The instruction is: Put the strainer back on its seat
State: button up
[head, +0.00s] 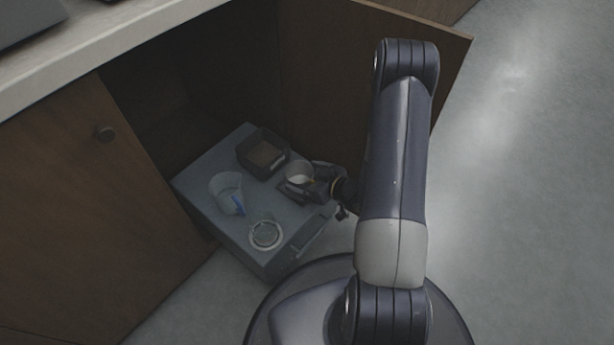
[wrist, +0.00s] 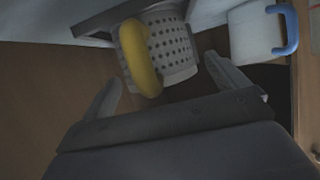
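The strainer is a pale perforated cup with a yellow grip; in the wrist view the strainer (wrist: 178,45) is at top centre, with its yellow grip (wrist: 138,58) facing my gripper (wrist: 161,70). My fingers are spread on either side of the grip, with a gap at each side. In the head view the strainer (head: 298,171) is at the right side of the grey unit, with my gripper (head: 312,181) beside it. A round ring-shaped seat (head: 266,235) is near the unit's front corner. The strainer's underside is hidden.
The grey unit (head: 200,178) sits low at the open cabinet. A clear jug (head: 227,187) with a blue handle and a dark open box (head: 262,153) are on it. The open cabinet door (head: 325,90) stands behind my arm. The closed door (head: 95,215) is left.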

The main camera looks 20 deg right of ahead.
jog(key=shift+r, duration=0.1)
jog(key=shift+r, duration=0.15)
jog(key=p+v, duration=0.4)
jog(key=v, duration=0.8)
jog(key=shift+c, duration=0.5)
dwell(0.6)
